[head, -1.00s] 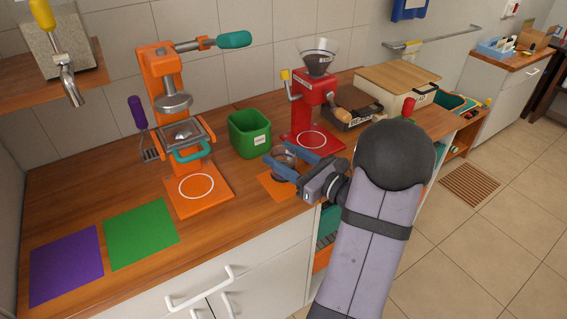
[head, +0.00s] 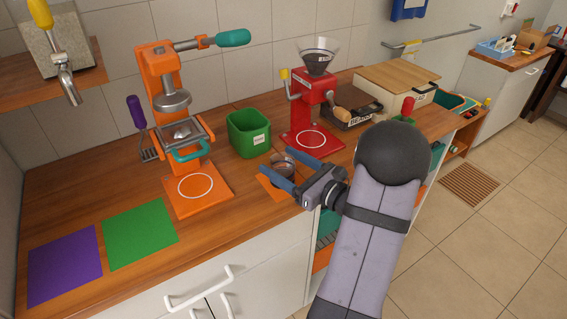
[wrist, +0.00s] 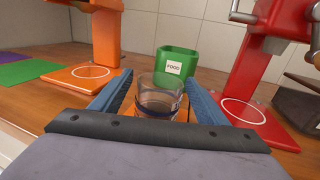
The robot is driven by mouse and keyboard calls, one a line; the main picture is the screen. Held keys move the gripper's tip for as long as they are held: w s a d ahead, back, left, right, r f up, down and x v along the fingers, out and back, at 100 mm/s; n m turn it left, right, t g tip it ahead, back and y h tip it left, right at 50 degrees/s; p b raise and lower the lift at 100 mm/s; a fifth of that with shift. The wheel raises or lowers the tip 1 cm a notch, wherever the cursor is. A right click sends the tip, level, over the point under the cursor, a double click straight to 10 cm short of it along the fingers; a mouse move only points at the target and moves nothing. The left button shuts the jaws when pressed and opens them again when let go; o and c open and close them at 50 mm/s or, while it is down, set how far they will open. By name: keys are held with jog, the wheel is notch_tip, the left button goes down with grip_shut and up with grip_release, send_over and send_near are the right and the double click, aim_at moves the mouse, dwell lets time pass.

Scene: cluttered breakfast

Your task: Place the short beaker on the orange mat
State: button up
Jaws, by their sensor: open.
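The short beaker (head: 283,160), clear glass with a dark band, stands upright at the orange mat (head: 269,187) near the counter's front edge. In the wrist view the beaker (wrist: 160,97) is between the two blue fingers, with a visible gap on each side. My gripper (head: 275,160) is open around the beaker, and the wrist view also shows its fingers (wrist: 158,78) apart. My gripper hides part of the mat and of the beaker's lower part.
A green bin (head: 249,133) stands just behind the beaker. A red grinder (head: 312,105) is behind to the right, an orange press (head: 165,95) to the left. Green (head: 140,233) and purple (head: 65,266) mats lie flat and empty at the left.

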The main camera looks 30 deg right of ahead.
jog(key=shift+r, duration=0.1)
jog(key=shift+r, duration=0.15)
jog(key=shift+s+d, duration=0.15)
jog(key=shift+s, duration=0.2)
jog(key=b+v, duration=0.1)
jog(key=v, duration=1)
jog(key=shift+s, duration=0.15)
